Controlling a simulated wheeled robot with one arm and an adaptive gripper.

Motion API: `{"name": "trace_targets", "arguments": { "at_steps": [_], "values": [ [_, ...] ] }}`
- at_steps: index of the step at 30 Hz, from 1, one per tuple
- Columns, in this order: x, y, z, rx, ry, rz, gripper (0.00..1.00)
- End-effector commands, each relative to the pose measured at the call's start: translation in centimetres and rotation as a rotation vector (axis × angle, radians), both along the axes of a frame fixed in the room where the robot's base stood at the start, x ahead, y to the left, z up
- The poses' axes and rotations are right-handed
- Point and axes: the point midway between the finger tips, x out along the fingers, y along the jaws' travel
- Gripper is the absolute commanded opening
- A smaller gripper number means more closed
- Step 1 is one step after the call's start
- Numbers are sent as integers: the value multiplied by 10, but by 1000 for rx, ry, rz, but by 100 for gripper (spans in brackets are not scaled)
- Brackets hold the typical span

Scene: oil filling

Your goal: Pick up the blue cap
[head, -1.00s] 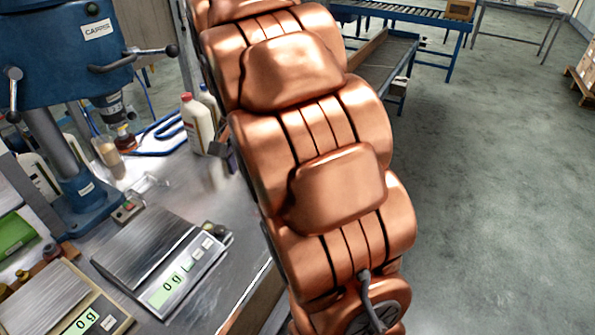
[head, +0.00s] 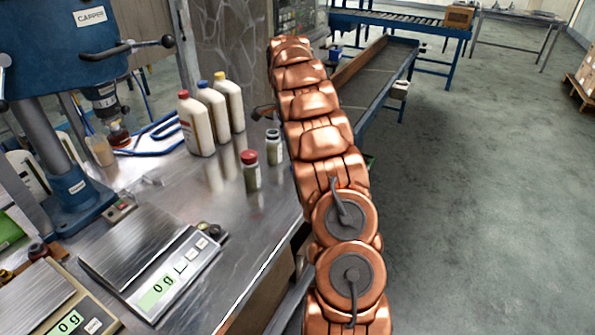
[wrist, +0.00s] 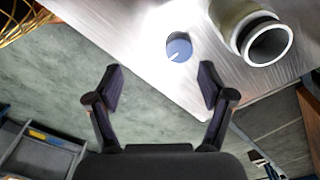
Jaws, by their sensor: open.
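The blue cap (wrist: 179,47) lies on the metal table near its edge in the wrist view, with a light line on its top. My gripper (wrist: 160,82) is open and empty, its two fingers spread short of the cap. The cap sits a little ahead of the gap, nearer the right finger. I cannot make the cap out in the head view, where my arm covers part of the table edge. A dark part of my gripper shows left of the arm there.
An open jar (wrist: 262,35) stands close to the right of the cap. In the head view, a red-capped jar (head: 250,170), a smaller jar (head: 274,146) and several white bottles (head: 195,124) stand on the table. A scale (head: 165,272) reading 0 g lies nearer.

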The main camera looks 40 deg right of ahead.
Motion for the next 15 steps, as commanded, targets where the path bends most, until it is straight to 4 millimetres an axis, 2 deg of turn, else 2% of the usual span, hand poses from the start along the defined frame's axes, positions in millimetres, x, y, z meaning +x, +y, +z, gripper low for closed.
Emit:
{"name": "trace_targets", "arguments": {
  "at_steps": [1, 6, 15],
  "values": [
    [2, -12, -12, 3, -10, -36, 81],
    [5, -33, -30, 13, -29, -126, 81],
    [5, -41, -48, 19, -35, -163, 81]
  ]
}}
